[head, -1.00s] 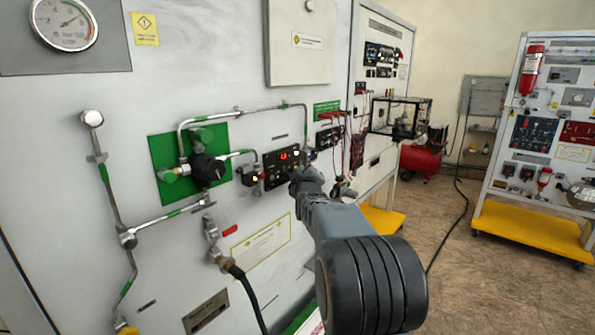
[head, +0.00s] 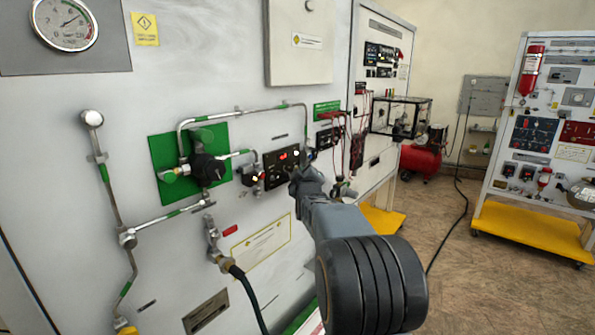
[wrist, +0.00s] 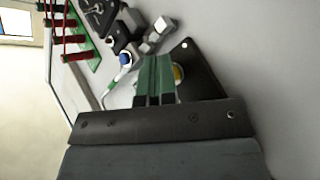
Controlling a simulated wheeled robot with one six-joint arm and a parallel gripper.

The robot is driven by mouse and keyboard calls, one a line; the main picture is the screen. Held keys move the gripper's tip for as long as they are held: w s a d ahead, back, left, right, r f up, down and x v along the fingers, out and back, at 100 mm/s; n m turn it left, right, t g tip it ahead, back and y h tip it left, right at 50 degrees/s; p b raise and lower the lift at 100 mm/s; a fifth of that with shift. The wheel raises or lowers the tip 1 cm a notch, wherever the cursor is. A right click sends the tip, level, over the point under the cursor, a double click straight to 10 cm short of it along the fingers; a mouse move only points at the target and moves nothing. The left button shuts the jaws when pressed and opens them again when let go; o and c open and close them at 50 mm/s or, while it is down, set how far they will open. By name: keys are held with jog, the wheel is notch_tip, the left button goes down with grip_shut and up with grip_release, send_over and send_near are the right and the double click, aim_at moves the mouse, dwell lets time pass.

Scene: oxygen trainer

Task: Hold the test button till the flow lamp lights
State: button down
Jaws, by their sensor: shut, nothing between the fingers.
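The black control plate (head: 281,168) with a small red display (head: 284,155) is on the white panel, right of the green valve plate. My gripper (head: 296,174) is at its lower right edge and hides part of it. In the wrist view my gripper (wrist: 155,62) is shut and empty, its fingers together over the black plate (wrist: 207,82). A round yellow-rimmed part (wrist: 179,73), perhaps the test button, shows partly behind the fingers. I cannot tell whether the fingertips touch it. A small pale spot (head: 297,151) shows at the plate's upper right; I cannot identify the flow lamp for certain.
A black regulator knob (head: 207,170) and metal pipes are left of the plate. A black hose (head: 250,300) hangs below. In the wrist view, metal fittings with a blue part (wrist: 126,58) are close to the fingers. Open floor (head: 455,270) lies at the right.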

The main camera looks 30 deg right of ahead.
jog(key=shift+s, duration=0.1)
dwell(0.3)
jog(key=shift+s+d+b, duration=0.25)
jog(key=shift+s+b, duration=0.4)
jog(key=shift+b, duration=0.15)
jog(key=shift+s+d+b, duration=0.3)
jog(key=shift+s+b, duration=0.05)
jog(key=shift+s, duration=0.45)
jog(key=shift+s+d+b, duration=0.25)
jog(key=shift+s+b, duration=0.1)
jog(key=shift+s, duration=0.4)
jog(key=shift+s+d+b, duration=0.3)
jog(key=shift+s+b, duration=0.05)
jog(key=shift+s, duration=0.45)
